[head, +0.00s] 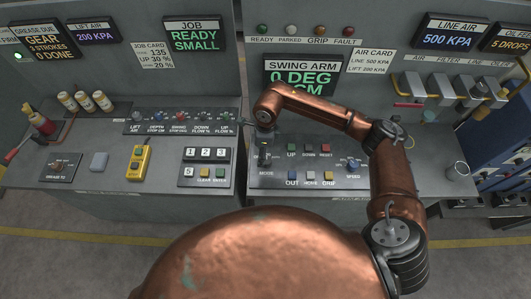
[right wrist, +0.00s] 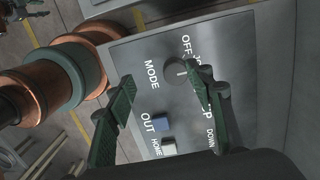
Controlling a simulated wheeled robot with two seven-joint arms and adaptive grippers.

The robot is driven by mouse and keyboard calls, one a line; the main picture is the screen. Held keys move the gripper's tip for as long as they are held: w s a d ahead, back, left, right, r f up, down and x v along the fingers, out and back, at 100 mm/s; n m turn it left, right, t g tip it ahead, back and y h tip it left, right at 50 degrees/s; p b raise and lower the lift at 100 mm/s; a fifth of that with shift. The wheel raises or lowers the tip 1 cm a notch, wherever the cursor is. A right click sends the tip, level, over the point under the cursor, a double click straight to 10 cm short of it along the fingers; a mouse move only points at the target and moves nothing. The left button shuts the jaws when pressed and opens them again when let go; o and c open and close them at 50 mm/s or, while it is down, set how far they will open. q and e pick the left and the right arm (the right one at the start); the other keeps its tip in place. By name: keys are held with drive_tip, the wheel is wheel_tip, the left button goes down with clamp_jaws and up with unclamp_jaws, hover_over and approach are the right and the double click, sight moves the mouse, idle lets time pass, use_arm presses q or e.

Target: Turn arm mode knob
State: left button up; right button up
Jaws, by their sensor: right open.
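The arm mode knob (right wrist: 176,70) is a small round grey knob on the grey panel, between the OFF and MODE labels in the right wrist view. My right gripper (right wrist: 158,74) is open, with its two green fingers spread. The knob shows between the fingertips, closer to the right-hand finger; I cannot tell whether that finger touches it. In the head view my right gripper (head: 264,155) is over the left part of the swing arm panel (head: 315,181), above the MODE label, and mostly hides the knob. My left gripper is not in view.
UP, DOWN and RED buttons and a blue OUT button (right wrist: 162,123) lie close to the knob. A blue SPEED knob (head: 353,164) is at the panel's right. A keypad (head: 206,167) and yellow pendant (head: 139,163) lie left.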

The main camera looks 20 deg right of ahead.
sight(267, 160)
drive_tip(key=shift+w+d+r+h, duration=0.1)
drive_tip(key=shift+w+d+h, duration=0.15)
drive_tip(key=shift+d, duration=0.3)
drive_tip(key=shift+w+d+h, duration=0.2)
drive_tip(key=shift+d+h, duration=0.05)
drive_tip(key=shift+d, duration=0.25)
drive_tip(key=shift+w+d+f, duration=0.1)
drive_tip(key=shift+d+f, duration=0.1)
drive_tip(key=shift+d, duration=0.05)
drive_tip(key=shift+f+p, duration=0.8)
drive_tip(key=shift+f, duration=2.8)
drive_tip(key=shift+c, duration=0.7)
drive_tip(key=shift+a, duration=0.1)
drive_tip(key=c, duration=1)
